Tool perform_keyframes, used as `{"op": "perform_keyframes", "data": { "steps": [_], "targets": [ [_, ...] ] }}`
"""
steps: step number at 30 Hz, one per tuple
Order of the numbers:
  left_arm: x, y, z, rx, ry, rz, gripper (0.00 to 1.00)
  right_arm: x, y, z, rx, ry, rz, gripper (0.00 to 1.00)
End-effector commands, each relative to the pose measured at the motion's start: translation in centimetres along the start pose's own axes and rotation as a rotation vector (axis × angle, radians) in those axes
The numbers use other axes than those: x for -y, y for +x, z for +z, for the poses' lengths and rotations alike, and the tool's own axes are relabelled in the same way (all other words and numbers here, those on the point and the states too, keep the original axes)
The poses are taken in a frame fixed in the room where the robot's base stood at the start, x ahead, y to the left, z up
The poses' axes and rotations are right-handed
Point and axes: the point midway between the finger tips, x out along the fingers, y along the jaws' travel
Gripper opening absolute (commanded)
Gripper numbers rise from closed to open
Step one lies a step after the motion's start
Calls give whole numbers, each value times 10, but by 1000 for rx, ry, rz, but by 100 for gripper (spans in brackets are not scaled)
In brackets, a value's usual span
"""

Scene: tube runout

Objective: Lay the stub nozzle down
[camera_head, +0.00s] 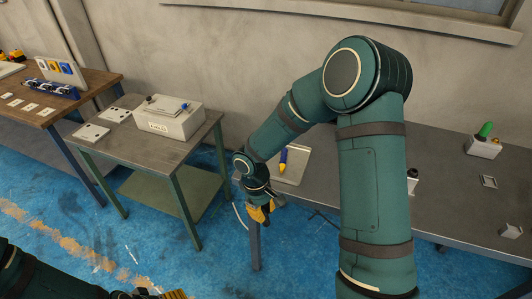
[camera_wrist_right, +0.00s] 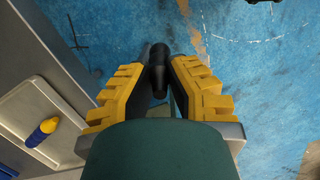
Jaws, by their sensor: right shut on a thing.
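My right gripper (camera_head: 261,212) hangs over the blue floor, just off the left end of the long grey table (camera_head: 449,204). In the right wrist view its yellow fingers (camera_wrist_right: 157,84) are shut on a short black nozzle (camera_wrist_right: 157,61), which appears to be the stub nozzle. The nozzle cannot be made out in the head view. A tray (camera_head: 297,164) lies on the table close to the gripper and also shows in the wrist view (camera_wrist_right: 75,150). My left gripper (camera_head: 172,295) is cut off at the bottom edge, so its jaws do not show.
A blue and yellow piece (camera_head: 284,158) lies in the tray. A white block with a green-topped piece (camera_head: 484,144) stands at the table's right. A smaller table (camera_head: 178,147) with a grey box (camera_head: 170,120) stands left, across a floor gap. A wooden bench (camera_head: 92,86) stands farther left.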

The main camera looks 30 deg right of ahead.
Motion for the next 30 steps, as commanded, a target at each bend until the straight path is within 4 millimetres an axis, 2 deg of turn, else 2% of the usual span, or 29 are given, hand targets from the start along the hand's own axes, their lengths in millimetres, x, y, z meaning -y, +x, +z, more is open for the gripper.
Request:
{"op": "perform_keyframes", "data": {
  "steps": [5,9,15,24,30],
  "targets": [
    [0,0,0,0,1,0,78,-35,2,4,170,-318,94,0],
    [0,0,0,0,1,1,78,-71,-4,3,361,-660,267,0],
    [0,0,0,0,0,0,78,-108,-19,-4,540,-991,530,0],
    [0,0,0,0,0,0,78,-141,-46,-26,679,-1299,932,0],
    [0,0,0,0,0,0,78,-152,-66,-45,708,-1420,1171,0]
  ]
}}
